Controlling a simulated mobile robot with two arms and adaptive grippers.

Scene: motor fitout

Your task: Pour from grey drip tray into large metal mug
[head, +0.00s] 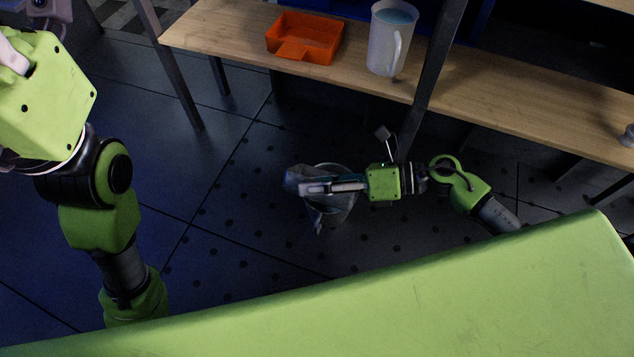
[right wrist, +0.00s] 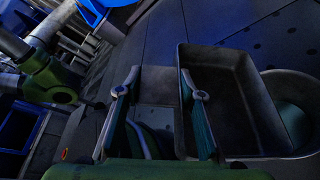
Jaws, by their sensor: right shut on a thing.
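My right gripper (head: 318,188) is shut on the grey drip tray (head: 296,175), low over the dark floor. In the right wrist view the gripper (right wrist: 166,95) has the tray's flat tab between its fingers. The tray (right wrist: 222,70) is a deep rectangular box there, and I see no liquid in it. The large metal mug (head: 345,208) stands under the tray and gripper, which hide part of it. Its round rim (right wrist: 305,82) shows beside the tray in the right wrist view. I cannot tell the tray's exact tilt.
A wooden bench (head: 235,32) runs along the back, with dark metal legs (head: 432,80). On it are an orange tray (head: 305,38) and a white jug (head: 390,45) of bluish liquid. A small grey thing (head: 627,136) is at the right edge. Floor left of the mug is clear.

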